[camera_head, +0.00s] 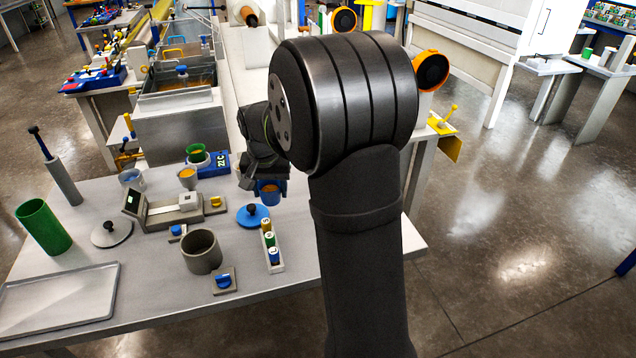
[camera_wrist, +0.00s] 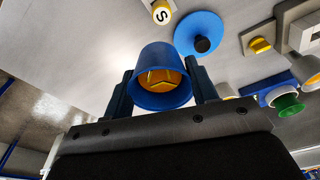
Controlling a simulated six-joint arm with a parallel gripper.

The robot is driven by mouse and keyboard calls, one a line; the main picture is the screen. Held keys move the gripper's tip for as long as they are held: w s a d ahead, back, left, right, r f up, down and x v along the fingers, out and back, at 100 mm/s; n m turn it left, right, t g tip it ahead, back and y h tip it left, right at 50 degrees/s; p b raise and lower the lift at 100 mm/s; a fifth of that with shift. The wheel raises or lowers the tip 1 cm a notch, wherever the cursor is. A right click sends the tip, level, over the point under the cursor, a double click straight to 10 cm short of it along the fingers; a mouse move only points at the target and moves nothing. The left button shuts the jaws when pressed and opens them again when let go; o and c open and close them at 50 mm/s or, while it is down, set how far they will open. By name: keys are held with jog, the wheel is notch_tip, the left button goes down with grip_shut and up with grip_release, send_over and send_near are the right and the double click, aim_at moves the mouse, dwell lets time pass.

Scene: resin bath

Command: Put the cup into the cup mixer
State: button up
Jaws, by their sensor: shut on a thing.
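My gripper (camera_head: 265,178) is shut on a blue cup (camera_head: 269,194) above the right part of the bench. In the wrist view the blue cup (camera_wrist: 160,55) sits between the two fingers, with orange-yellow contents inside. An open grey cylindrical pot (camera_head: 201,253) stands on the bench to the lower left of my gripper, beside a small box with a blue knob (camera_head: 223,281). A grey device with a display and yellow knob (camera_head: 160,212) stands further left. I cannot tell for sure which of these is the cup mixer.
A blue lid (camera_head: 251,216) lies just below the held cup, next to a rack of small bottles (camera_head: 272,250). A grey lid (camera_head: 111,234), green cylinder (camera_head: 43,227), tray (camera_head: 58,300) and blue unit with green cup (camera_head: 207,163) stand left.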

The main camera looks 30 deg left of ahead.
aim_at(194, 232)
jog(key=s+a+r+n, duration=0.1)
jog(key=s+a+n, duration=0.1)
jog(key=s+a, duration=0.5)
jog(key=s+a+r+n, duration=0.1)
jog(key=s+a+n, duration=0.15)
jog(key=s, duration=0.85)
jog(key=shift+m, duration=0.35)
jog(key=shift+w+a+f, duration=0.1)
jog(key=shift+w+f, duration=0.05)
jog(key=shift+f, duration=2.9)
jog(key=o, duration=1.1)
jog(key=shift+c, duration=0.2)
notch_tip(194, 232, up, 17)
jog(key=s+d, duration=0.1)
jog(key=s, duration=0.1)
jog(key=shift+d+r, duration=0.15)
jog(key=shift+d, duration=0.25)
